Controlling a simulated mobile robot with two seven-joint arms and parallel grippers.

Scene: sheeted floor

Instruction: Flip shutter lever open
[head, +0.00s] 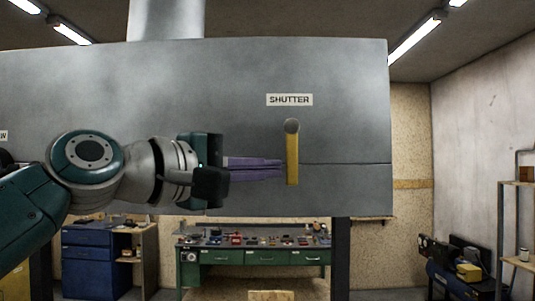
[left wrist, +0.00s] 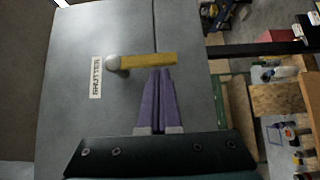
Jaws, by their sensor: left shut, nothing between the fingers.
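The shutter lever (head: 292,158) is a yellow bar hanging straight down from a round grey pivot (head: 292,126) on the grey metal box. A "SHUTTER" label (head: 289,100) sits above it. My left gripper (head: 281,168) is shut and empty, its purple fingers pointing right, with the tips just left of the lever's lower half. In the left wrist view the lever (left wrist: 150,60) lies across the picture, and the fingertips (left wrist: 160,70) reach its edge. I cannot tell whether they touch. My right gripper is not in view.
The grey box (head: 200,80) fills the upper middle, with a seam right of the lever. Below and behind stand a green workbench (head: 260,257) with small items and a blue cabinet (head: 90,262). A shelf (head: 518,225) stands at the right. The box face right of the lever is clear.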

